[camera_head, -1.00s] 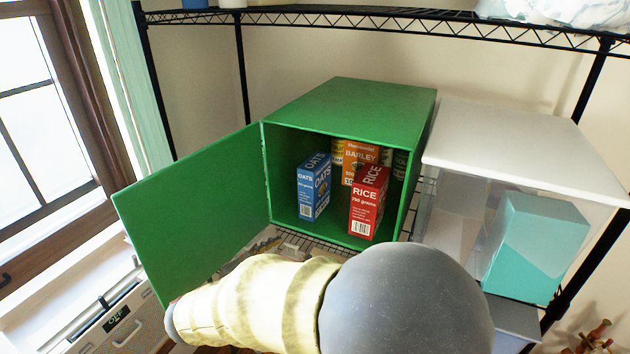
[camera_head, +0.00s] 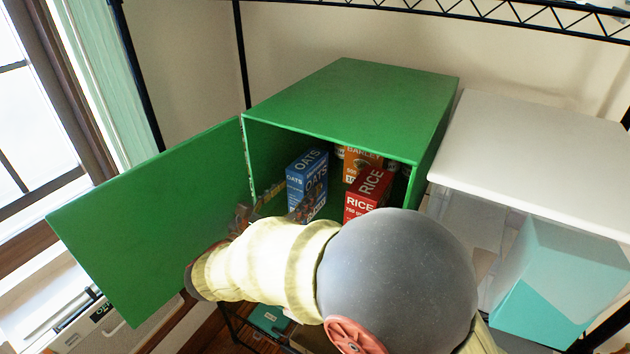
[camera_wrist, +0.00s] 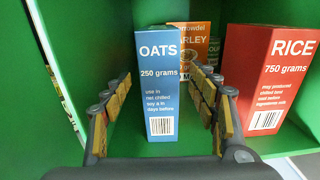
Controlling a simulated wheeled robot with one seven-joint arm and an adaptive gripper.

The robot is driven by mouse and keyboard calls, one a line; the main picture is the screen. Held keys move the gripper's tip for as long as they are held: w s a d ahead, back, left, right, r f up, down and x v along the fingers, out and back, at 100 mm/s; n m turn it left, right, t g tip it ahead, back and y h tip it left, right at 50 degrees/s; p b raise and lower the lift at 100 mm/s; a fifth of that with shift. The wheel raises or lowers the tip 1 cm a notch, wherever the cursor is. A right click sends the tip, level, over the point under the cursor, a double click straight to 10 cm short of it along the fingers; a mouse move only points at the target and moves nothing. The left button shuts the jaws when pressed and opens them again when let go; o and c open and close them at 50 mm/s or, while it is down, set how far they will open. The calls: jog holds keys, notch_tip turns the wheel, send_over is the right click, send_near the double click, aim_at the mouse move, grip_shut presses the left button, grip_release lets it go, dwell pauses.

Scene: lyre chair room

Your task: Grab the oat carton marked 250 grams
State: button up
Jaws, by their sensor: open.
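The blue oat carton (camera_wrist: 160,90) stands upright inside the green cabinet; its label reads "OATS 250 grams" in the wrist view. In the head view the oat carton (camera_head: 306,178) is at the cabinet's left, its lower part partly hidden by my gripper. My gripper (camera_wrist: 162,108) is open, with one finger to the left of the carton and one to the right. The right finger looks close to the carton's side; I cannot tell whether it touches. In the head view my gripper (camera_head: 270,205) is at the cabinet's opening, mostly hidden by my arm.
A red rice carton (camera_wrist: 268,80), marked 750 grams, stands to the right. An orange barley carton (camera_wrist: 193,42) is behind, with cans beside it. The green cabinet (camera_head: 350,100) has its door (camera_head: 150,220) swung open left. A white-lidded bin (camera_head: 530,160) stands right.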

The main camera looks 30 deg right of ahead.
jog(key=p+x, duration=0.1)
jog(key=x, duration=0.6)
jog(key=shift+a, duration=0.1)
jog(key=shift+c, duration=0.4)
jog(key=shift+r, duration=0.1)
jog(key=c, duration=1.4)
